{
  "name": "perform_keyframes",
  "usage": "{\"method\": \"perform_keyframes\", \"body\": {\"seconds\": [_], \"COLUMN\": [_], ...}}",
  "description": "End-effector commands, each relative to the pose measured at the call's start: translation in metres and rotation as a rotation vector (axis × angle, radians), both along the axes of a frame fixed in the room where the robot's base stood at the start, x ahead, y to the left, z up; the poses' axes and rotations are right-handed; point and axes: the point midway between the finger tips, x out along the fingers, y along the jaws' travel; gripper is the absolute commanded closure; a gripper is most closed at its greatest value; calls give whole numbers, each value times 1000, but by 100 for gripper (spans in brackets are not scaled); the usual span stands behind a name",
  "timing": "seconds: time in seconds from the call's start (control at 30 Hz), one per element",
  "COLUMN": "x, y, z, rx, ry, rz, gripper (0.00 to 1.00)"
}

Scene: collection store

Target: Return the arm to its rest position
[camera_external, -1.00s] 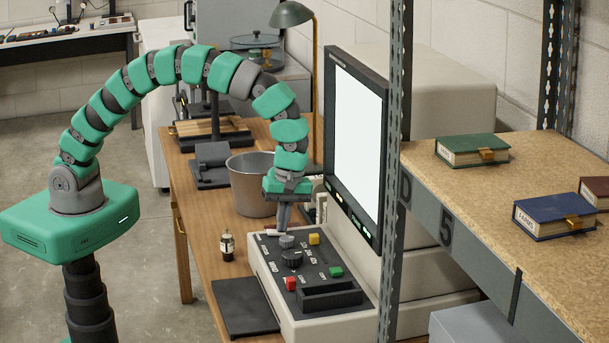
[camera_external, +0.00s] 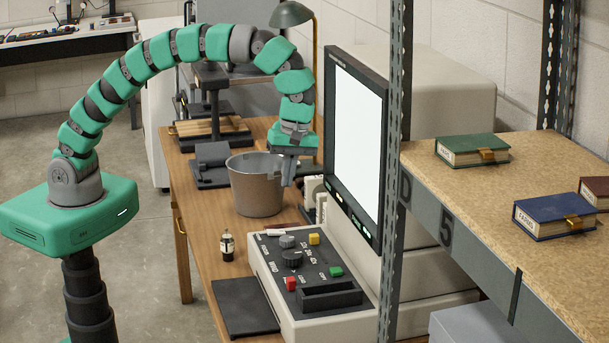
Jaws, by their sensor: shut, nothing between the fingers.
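My gripper (camera_external: 288,180) points down at the end of my raised, arched green and grey arm. It is shut and empty. In the picture it overlaps the right rim of the grey metal bucket (camera_external: 254,190), and I cannot tell whether it touches it. It is above and behind the control panel (camera_external: 318,262), which has a red button, a yellow button, a green button and grey and black knobs. The arm rises from my base at the left and arcs over the wooden desk.
A lit screen (camera_external: 355,140) stands right of the gripper, close to a steel shelf post (camera_external: 396,170). A green lamp (camera_external: 291,15) stands behind. A small bottle (camera_external: 227,245) and a black mat (camera_external: 245,307) are on the desk (camera_external: 200,262). Boxed books, one green (camera_external: 472,149), lie on the shelf.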

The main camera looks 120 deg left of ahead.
Motion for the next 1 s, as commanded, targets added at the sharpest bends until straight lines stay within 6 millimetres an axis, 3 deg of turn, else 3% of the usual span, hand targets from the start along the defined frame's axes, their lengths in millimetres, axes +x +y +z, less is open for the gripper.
{"method": "perform_keyframes", "body": {"seconds": [0.1,0.43,0.57,1.0], "x": [4,5,9,11], "y": [2,1,-6,-56], "z": [14,29,51,200], "rx": [3,6,22,248], "ry": [-8,-25,-97,-513], "rz": [1,-21,-123,-803], "gripper": [100,100,100,100]}}
